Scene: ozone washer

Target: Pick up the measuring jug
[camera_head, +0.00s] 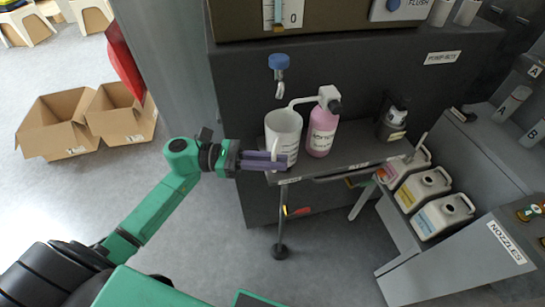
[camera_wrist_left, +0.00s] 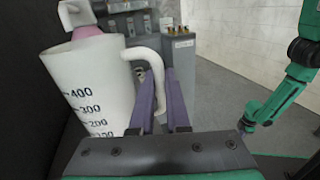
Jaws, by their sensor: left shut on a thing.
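The white measuring jug (camera_head: 284,132) stands upright on the grey shelf beside a pink bottle. It also shows large in the left wrist view (camera_wrist_left: 95,92), with dark volume marks on its side and its handle (camera_wrist_left: 157,65) toward the fingers. My left gripper (camera_head: 272,160) reaches in from the left. Its purple fingers (camera_wrist_left: 163,102) are shut on the jug's handle, one on each side of it. My right arm shows at the right of the left wrist view; its gripper end (camera_wrist_left: 246,124) is too small and dark to read.
The pink bottle (camera_head: 322,130) with a pump head stands close behind the jug. A blue-topped tap (camera_head: 279,64) hangs above. A dark bottle (camera_head: 393,118) is farther right on the shelf. Several labelled canisters (camera_head: 442,215) stand at lower right. Floor at left front is clear.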

